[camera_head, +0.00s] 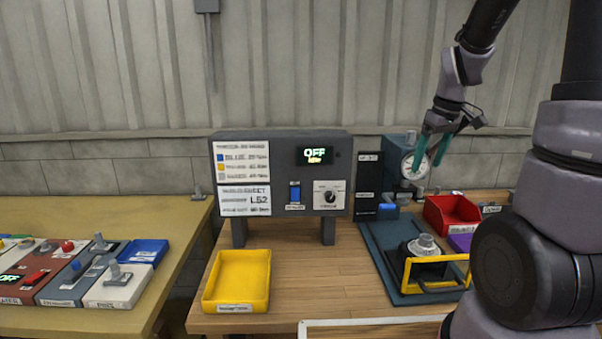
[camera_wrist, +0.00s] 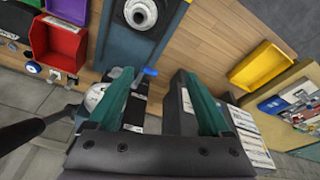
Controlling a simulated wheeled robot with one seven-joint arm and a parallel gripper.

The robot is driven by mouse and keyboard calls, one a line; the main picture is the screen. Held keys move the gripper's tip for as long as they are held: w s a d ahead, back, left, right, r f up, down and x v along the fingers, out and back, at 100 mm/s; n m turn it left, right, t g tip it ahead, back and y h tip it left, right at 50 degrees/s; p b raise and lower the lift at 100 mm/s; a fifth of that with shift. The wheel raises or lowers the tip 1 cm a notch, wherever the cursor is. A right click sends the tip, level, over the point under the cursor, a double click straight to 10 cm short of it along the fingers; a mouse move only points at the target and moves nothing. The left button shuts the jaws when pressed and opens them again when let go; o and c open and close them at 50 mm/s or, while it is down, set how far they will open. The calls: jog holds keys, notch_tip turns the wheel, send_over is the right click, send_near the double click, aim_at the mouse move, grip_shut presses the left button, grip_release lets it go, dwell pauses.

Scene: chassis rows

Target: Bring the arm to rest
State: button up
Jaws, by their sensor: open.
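My gripper (camera_head: 432,150) has teal fingers and hangs in the air at the upper right in the head view. It is in front of a blue-grey device with a round white dial (camera_head: 415,165). In the wrist view my gripper (camera_wrist: 165,95) shows its two fingers spread apart with nothing held between them. The dial device lies below the left finger in that view, partly hidden. My arm reaches up along the right side of the head view and bends down to the gripper.
A grey control box (camera_head: 280,175) reads OFF. A yellow bin (camera_head: 238,281), a red bin (camera_head: 451,213) and a dark mat (camera_head: 385,250) with a yellow-handled fixture (camera_head: 425,258) are on the wooden bench.

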jog(key=s+a+r+m+t, duration=0.2)
jog(key=s+a+r+m, duration=0.2)
jog(key=s+r, duration=0.3)
jog(key=s+a+r+m+t+y, duration=0.1)
jog(key=s+a+r+m+t, duration=0.1)
jog(key=s+r+m, duration=0.3)
jog(key=s+a+r, duration=0.1)
jog(key=s+r, duration=0.1)
jog(key=s, duration=0.2)
jog(key=shift+a+t, duration=0.3)
jog(key=shift+a, duration=0.1)
jog(key=shift+w, duration=0.1)
dwell(0.6)
